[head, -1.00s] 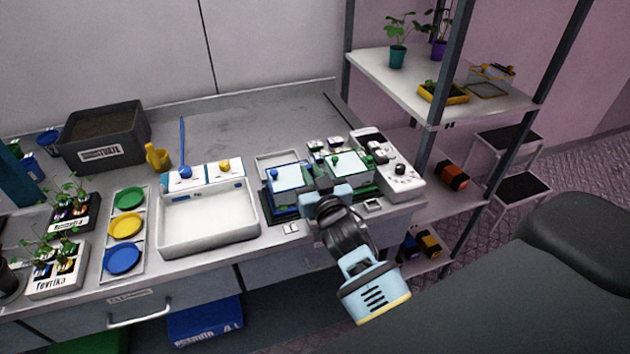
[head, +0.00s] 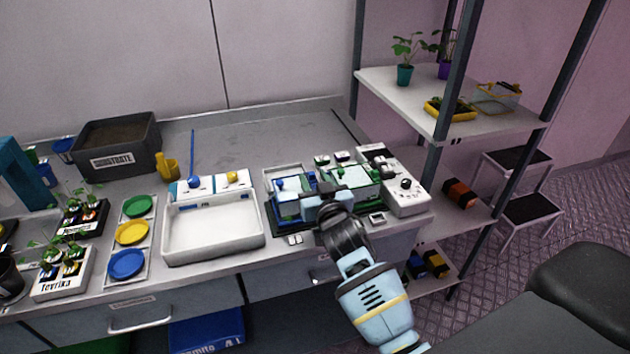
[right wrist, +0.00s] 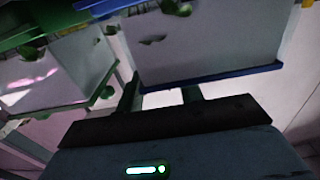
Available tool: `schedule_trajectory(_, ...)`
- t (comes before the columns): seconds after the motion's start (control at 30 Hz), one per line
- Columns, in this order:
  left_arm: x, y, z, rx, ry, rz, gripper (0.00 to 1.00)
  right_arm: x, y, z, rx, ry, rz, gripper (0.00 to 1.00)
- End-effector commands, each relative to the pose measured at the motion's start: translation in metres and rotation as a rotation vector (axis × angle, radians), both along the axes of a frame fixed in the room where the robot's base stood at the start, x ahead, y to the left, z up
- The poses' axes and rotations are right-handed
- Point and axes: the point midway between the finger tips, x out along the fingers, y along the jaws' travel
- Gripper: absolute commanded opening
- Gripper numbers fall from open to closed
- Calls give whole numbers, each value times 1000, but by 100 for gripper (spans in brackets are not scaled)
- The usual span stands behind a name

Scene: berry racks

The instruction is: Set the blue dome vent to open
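The blue-edged dome (head: 289,194) stands at the right end of the bench, with a small blue vent knob (head: 281,184) on its top. The green-edged dome (head: 362,174) stands beside it on the right. My right gripper (head: 308,195) is at the right side of the blue dome, and its arm hides part of both domes. In the right wrist view, the blue-edged dome (right wrist: 205,45) is close in front of the two fingers, which stand apart with a gap between them. Whether a finger touches the dome cannot be told. My left gripper is not seen.
A white control box (head: 402,187) with a dial stands right of the domes. A white tray (head: 213,222) lies to their left. A metal shelf rack (head: 432,125) rises at the right. The bench behind the domes is mostly clear.

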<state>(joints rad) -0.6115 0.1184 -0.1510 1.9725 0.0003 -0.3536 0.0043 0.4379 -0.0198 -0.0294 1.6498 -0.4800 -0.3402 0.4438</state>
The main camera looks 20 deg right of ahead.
Motion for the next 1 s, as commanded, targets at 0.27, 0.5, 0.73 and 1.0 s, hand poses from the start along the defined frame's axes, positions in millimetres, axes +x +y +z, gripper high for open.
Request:
schedule_trajectory(0.27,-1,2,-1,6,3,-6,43,-1,0,1,0,-3,0,36)
schedule_trajectory(0.5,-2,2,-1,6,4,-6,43,-25,3,0,0,-1,0,36)
schedule_trajectory(0.73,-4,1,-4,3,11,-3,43,-58,7,-1,1,1,1,36)
schedule_trajectory(1.0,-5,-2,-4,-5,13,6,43,-77,10,1,0,-2,1,36)
